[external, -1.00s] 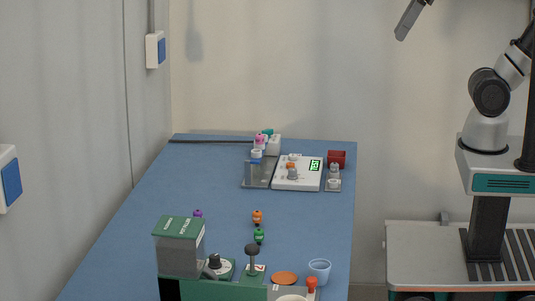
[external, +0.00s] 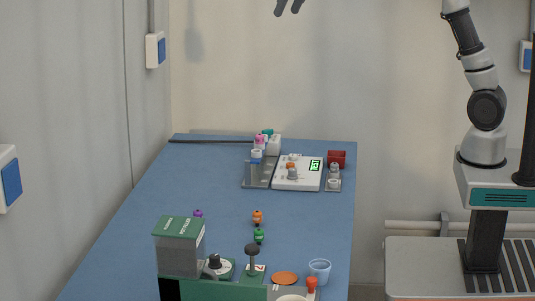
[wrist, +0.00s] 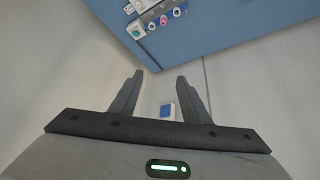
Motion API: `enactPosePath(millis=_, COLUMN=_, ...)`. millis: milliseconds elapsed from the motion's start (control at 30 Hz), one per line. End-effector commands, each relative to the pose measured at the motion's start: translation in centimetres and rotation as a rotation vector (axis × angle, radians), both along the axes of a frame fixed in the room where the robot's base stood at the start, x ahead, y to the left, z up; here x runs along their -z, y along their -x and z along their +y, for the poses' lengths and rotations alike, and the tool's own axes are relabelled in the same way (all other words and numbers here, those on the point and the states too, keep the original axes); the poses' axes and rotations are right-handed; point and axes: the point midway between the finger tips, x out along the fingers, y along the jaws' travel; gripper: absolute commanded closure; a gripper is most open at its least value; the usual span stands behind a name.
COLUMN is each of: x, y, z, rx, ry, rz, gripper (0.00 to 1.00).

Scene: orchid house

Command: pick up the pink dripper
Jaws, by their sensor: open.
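The pink dripper (external: 260,139) appears as a small pink-topped item in a grey rack (external: 262,172) at the back of the blue table. A teal item (external: 268,132) is just behind it and a white-and-blue one (external: 257,154) just in front. In the wrist view the pink dripper (wrist: 163,20) is near the top edge, beyond the fingers. My gripper (external: 287,11) is high above the table, at the top edge of the external view, well apart from the dripper. Its two fingers are spread and empty in the wrist view (wrist: 160,85).
Orange (external: 257,216) and green (external: 259,235) small bottles, a green-topped machine (external: 180,250) and a blue cup (external: 320,268) are nearer. The table's middle is clear.

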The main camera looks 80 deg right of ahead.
Motion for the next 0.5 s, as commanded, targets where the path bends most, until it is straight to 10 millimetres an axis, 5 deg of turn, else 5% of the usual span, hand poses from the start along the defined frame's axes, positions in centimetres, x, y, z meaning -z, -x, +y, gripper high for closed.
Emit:
enactPosePath(millis=267, x=2.3, y=-3.0, z=-3.3, rx=0.093, ry=-0.016, rz=-0.016, gripper=0.57)
enactPosePath(millis=500, x=5.7, y=-2.7, z=-3.2, rx=0.091, ry=-0.013, rz=-0.012, gripper=0.57)
